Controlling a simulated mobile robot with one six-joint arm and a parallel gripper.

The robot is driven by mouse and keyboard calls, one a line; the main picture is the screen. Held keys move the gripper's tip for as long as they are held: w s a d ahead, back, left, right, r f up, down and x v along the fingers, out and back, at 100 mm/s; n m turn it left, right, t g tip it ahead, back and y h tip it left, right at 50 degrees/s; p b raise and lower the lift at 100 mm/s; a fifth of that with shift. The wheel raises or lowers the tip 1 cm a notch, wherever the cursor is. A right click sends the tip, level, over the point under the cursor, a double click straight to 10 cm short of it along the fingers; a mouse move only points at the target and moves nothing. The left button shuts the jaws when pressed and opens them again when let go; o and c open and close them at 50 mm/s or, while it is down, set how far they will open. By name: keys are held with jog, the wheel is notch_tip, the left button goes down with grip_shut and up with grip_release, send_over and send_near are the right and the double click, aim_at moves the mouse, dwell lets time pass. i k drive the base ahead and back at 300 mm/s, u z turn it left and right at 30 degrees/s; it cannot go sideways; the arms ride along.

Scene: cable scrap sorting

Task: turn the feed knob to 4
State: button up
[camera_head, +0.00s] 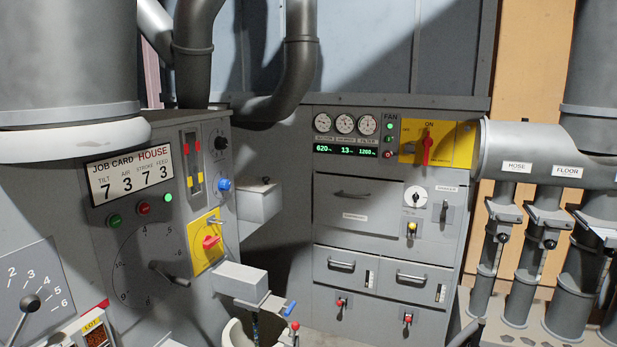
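No label in view reads as the feed knob, so I cannot tell which control it is. On the left cabinet there is a small black knob (220,143) at the upper right, its marks too small to read. Lower down, a large numbered dial has a dark lever handle (170,274) that points to the lower right. At the far left, a plate with numbers from 2 to 6 carries a ball-ended lever (31,303). The job card display (130,173) shows tilt 7, air 3, stroke 7 and feed 3. My gripper is not in view.
A red switch on a yellow plate (209,242), a blue knob (224,184) and a grey box (259,203) sit near the black knob. A grey block with a blue-tipped handle (241,280) juts out below. The fan cabinet (340,215) stands behind; hose and floor pipes are right.

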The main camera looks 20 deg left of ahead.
aim_at(224, 184)
jog(key=u, duration=0.6)
jog(key=i, duration=1.2)
jog(key=u, duration=1)
jog(key=i, duration=0.4)
jog(key=u, duration=0.25)
jog(key=k, duration=0.75)
jog(key=u, duration=0.2)
jog(key=i, duration=0.75)
jog(key=z, duration=0.1)
